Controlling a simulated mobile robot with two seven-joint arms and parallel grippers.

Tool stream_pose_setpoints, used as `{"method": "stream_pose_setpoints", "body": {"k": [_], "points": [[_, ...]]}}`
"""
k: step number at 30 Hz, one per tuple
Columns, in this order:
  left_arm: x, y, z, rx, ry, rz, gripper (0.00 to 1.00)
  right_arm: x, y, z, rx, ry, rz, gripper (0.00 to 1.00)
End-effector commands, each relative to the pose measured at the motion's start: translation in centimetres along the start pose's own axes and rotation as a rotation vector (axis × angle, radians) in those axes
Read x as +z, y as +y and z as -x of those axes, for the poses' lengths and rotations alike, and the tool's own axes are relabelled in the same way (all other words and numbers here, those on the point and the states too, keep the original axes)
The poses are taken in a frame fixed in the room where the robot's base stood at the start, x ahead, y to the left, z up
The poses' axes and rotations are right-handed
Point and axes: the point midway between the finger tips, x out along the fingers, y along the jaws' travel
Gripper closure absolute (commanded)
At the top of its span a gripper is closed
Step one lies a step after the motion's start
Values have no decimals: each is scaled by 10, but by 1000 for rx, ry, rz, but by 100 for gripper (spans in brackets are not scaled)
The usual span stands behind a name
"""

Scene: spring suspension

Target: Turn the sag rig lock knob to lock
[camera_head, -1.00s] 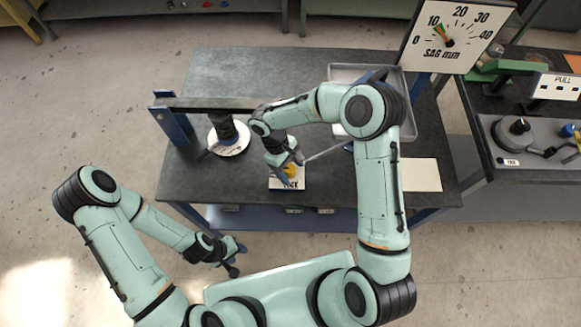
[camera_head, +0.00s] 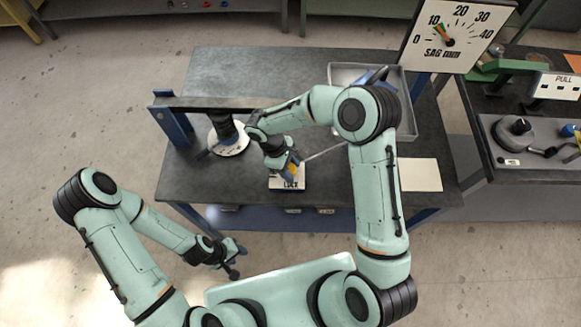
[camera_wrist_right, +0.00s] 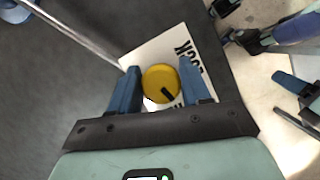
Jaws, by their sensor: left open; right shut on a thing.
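The sag rig lock knob (camera_wrist_right: 160,80) is a round yellow knob with a black pointer line, on a white label plate (camera_wrist_right: 148,50). In the right wrist view the line points to the lower right. The plate carries black lettering, partly hidden by a finger; in the head view the word LOCK shows on the plate (camera_head: 275,183). My right gripper (camera_wrist_right: 160,76) is shut on the knob, with a blue finger on either side. In the head view the right gripper (camera_head: 291,168) covers most of the knob. My left gripper (camera_head: 236,262) is open and empty in front of the table.
The dark table (camera_head: 240,70) carries a steel beam on a blue post (camera_head: 172,120), a spring on a round white dial plate (camera_head: 231,146), a grey tray (camera_head: 345,72) and a blank white sheet (camera_head: 420,174). A sag gauge (camera_head: 450,38) stands behind at right.

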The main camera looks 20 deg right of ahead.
Motion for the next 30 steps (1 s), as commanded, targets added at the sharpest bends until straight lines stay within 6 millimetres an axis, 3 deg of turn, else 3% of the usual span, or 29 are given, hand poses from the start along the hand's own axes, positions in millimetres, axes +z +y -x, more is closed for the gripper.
{"method": "stream_pose_setpoints", "body": {"k": [30], "points": [[27,-20,-30,-12,-33,12,57,-1,3,0,370,-2,887,83]]}}
